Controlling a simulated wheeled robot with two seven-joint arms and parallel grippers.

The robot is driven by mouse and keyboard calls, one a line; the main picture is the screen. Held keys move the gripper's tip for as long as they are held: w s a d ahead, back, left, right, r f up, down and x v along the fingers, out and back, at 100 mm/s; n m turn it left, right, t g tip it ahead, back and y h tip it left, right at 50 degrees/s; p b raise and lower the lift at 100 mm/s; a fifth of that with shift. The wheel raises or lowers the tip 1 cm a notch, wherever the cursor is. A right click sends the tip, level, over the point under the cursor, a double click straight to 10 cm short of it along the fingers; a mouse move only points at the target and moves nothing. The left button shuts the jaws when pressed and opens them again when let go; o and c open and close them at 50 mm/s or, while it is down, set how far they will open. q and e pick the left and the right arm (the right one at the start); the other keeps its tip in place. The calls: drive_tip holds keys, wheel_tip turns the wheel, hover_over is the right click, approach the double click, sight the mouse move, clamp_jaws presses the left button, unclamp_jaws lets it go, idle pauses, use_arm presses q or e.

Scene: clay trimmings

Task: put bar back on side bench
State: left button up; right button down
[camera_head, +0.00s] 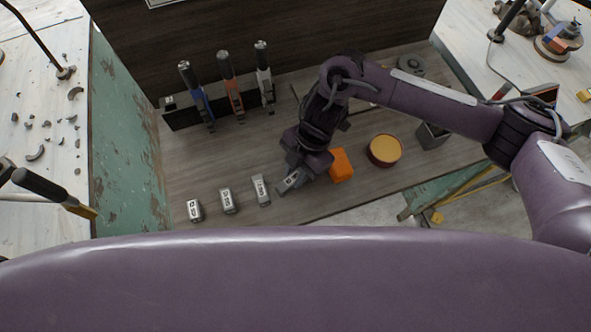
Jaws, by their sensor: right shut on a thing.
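My right gripper (303,166) reaches down over the wooden worktop and is shut on a small grey labelled bar (288,181). The bar is tilted and sits at the right end of a row of similar grey bars. The others in the row are a left bar (195,210), a middle bar (228,201) and a taller bar (261,190). I cannot tell whether the held bar still touches the worktop. A pale side bench (50,105) stands at left, and another pale bench (470,50) at right. My left gripper is not in view.
An orange block (341,165) stands close right of my right gripper. A round yellow-topped tub (384,150) and a grey box (432,135) are further right. Several upright tools stand in a rack (183,117) at the back. Clay scraps (36,153) litter the left bench.

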drive_tip(key=c, duration=1.2)
unclamp_jaws()
drive_tip(key=v, duration=1.2)
